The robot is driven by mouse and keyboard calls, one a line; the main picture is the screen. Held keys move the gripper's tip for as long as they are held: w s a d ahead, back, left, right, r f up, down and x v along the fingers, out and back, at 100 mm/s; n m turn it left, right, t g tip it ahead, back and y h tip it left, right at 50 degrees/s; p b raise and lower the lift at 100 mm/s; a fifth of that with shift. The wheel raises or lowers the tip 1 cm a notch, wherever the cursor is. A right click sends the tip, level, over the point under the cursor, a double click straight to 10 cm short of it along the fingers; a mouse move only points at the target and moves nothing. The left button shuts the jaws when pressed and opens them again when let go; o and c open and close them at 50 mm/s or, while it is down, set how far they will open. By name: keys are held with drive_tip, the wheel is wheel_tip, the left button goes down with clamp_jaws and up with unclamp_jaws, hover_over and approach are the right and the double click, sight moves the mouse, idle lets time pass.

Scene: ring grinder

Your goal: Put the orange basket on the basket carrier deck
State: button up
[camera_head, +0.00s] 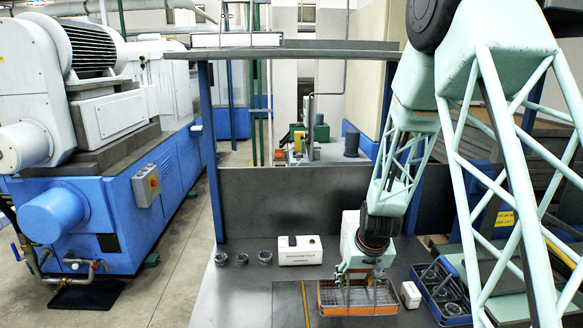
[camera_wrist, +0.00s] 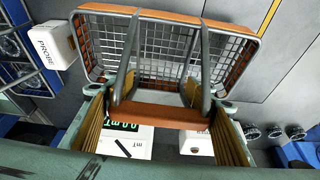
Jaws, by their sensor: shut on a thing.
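The orange basket (camera_head: 340,309), with wire mesh inside an orange frame, is at the front of the grey table in the camera_head view. My gripper (camera_head: 358,276) is above it and shut on it. In the camera_wrist view the basket (camera_wrist: 165,16) fills the upper middle, and its mesh floor looks empty. I cannot make out which surface is the basket carrier deck.
A blue tray (camera_head: 427,292) with rings stands to the basket's right, with a white probe block (camera_head: 410,294) between them. A white box (camera_head: 299,250) and several small dark rings (camera_head: 265,257) stand behind left. The table's left front (camera_head: 245,295) is bare.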

idle(0.4)
drive_tip(key=shift+s+a+r+p, duration=0.35)
drive_tip(key=shift+a+r+p, duration=0.15)
drive_tip(key=shift+a+p, duration=0.25)
drive_tip(key=shift+s+a+r+p, duration=1.1)
drive_tip(key=shift+s+a+p, duration=0.3)
drive_tip(key=shift+p, duration=0.25)
drive_tip(key=shift+s+a+r+p, duration=1.15)
drive_tip(key=shift+a+p, duration=0.4)
drive_tip(key=shift+p, duration=0.15)
drive_tip(key=shift+s+a+r+p, duration=1.1)
drive_tip(key=shift+s+a+p, duration=0.3)
drive_tip(key=shift+p, duration=0.25)
drive_tip(key=shift+a, duration=0.2)
